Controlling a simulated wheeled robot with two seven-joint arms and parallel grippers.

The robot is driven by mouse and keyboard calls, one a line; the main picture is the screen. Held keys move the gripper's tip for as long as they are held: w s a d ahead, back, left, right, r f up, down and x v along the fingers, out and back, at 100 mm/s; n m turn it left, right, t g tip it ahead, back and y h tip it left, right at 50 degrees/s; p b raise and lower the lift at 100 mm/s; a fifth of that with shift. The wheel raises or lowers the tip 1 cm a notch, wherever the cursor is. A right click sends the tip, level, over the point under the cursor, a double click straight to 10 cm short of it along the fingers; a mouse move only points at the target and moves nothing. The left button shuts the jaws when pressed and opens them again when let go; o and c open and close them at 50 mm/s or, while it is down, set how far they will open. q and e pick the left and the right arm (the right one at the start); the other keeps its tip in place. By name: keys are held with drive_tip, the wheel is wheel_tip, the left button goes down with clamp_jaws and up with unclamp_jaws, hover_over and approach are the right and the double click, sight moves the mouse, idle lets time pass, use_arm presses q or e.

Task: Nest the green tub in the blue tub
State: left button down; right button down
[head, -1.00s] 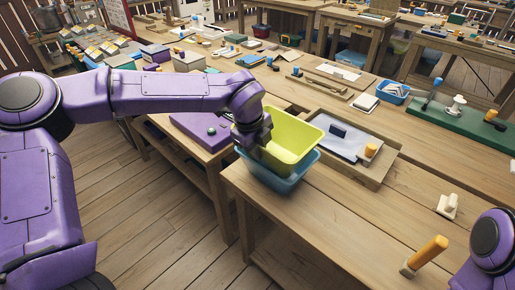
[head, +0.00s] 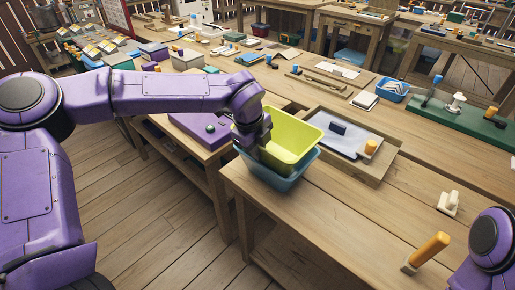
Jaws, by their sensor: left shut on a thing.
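The green tub (head: 291,139) is yellow-green and sits upright, its lower part inside the blue tub (head: 283,181). Its rim stands above the blue tub's rim; whether it rests on the bottom is hidden. The blue tub stands on the near left corner of the wooden bench. My left gripper (head: 256,143) is shut on the left wall of the green tub, and its fingertips are mostly hidden. My right arm shows only as a purple part at the lower right, and its gripper is out of view.
A wooden tray (head: 372,171) with a grey sheet, a dark block and an orange-topped piece lies right of the tubs. A purple lidded box (head: 200,128) is to the left. An orange-handled tool (head: 429,251) and a white piece (head: 448,203) lie at the right. The bench front is clear.

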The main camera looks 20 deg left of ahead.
use_arm(q)
drive_tip(key=shift+w+f+b, duration=0.1)
drive_tip(key=shift+f+b, duration=0.2)
drive_tip(key=shift+f, duration=0.1)
drive_tip(key=c, duration=1.1)
unclamp_jaws()
drive_tip(key=v, duration=1)
drive_tip(key=shift+r+b, duration=0.3)
drive_tip(key=shift+b, duration=0.1)
drive_tip(key=shift+s, duration=0.25)
